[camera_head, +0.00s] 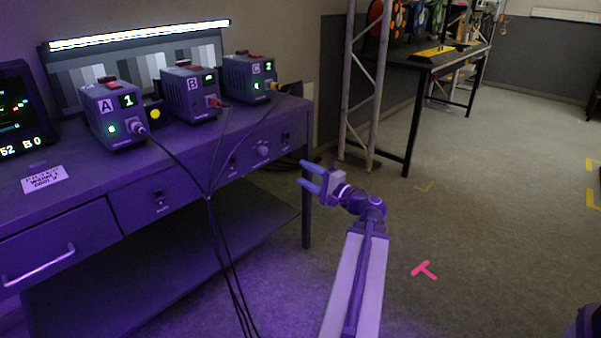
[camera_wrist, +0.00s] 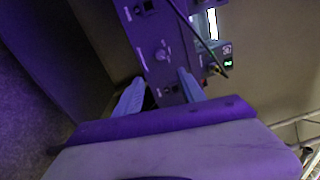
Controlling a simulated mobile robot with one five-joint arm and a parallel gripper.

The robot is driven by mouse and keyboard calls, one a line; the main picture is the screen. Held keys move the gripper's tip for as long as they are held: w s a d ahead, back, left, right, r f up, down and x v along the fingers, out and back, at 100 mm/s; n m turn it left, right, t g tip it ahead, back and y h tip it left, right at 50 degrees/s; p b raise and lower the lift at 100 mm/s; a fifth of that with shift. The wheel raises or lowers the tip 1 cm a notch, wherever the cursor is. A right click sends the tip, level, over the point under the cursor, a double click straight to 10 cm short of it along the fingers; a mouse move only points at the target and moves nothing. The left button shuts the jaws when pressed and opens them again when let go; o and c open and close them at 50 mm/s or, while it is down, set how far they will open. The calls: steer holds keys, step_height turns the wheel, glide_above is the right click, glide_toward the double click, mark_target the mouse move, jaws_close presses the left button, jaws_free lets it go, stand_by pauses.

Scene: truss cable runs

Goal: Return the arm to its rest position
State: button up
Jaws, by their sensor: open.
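My gripper (camera_head: 306,175) is open and empty in the head view, its two blue-grey fingers pointing left towards the right end of the workbench. It is apart from the bench front. My arm reaches up from the bottom of the head view and bends left at the wrist. In the wrist view my gripper (camera_wrist: 160,92) shows two spread fingers with nothing between them, and the bench's front panel lies beyond.
The workbench (camera_head: 95,180) carries box A (camera_head: 112,115), box B (camera_head: 190,95) and box C (camera_head: 250,78), with plugged cables hanging down its front. A truss (camera_head: 362,90) and a black table (camera_head: 425,62) stand behind. Open floor (camera_head: 480,200) lies to the right.

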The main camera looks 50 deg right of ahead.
stand_by(0.3)
steer(key=w+a+f+n+g+y+p, duration=0.1)
steer(key=w+a+f+n+g+y, duration=0.15)
steer(key=w+a+f, duration=0.4)
steer(key=w+a+f+n+g+y, duration=0.1)
steer(key=w+a+n+g+y, duration=0.15)
steer(key=a, duration=0.75)
steer(key=w+a+f+n+g+y+p, duration=0.1)
steer(key=w+a+f+n+g+y, duration=0.2)
steer(key=w+a, duration=0.45)
steer(key=s+a+f+n+g+h+p, duration=0.1)
steer(key=s+a+f+n+g+h, duration=0.2)
steer(key=a, duration=0.7)
steer(key=s+a+f+n+g+h+p, duration=0.1)
steer(key=a+f+n+g, duration=0.3)
steer(key=a, duration=0.5)
steer(key=s+a+f+n+g+h+p, duration=0.1)
steer(key=s+a+f+n+g+h, duration=0.3)
steer(key=a, duration=0.6)
step_height(320, 180, up, 39)
steer(key=w+n+y+p, duration=0.1)
steer(key=p, duration=3.6)
steer(key=shift+w+d+t+y, duration=0.3)
steer(key=shift+w+d, duration=0.05)
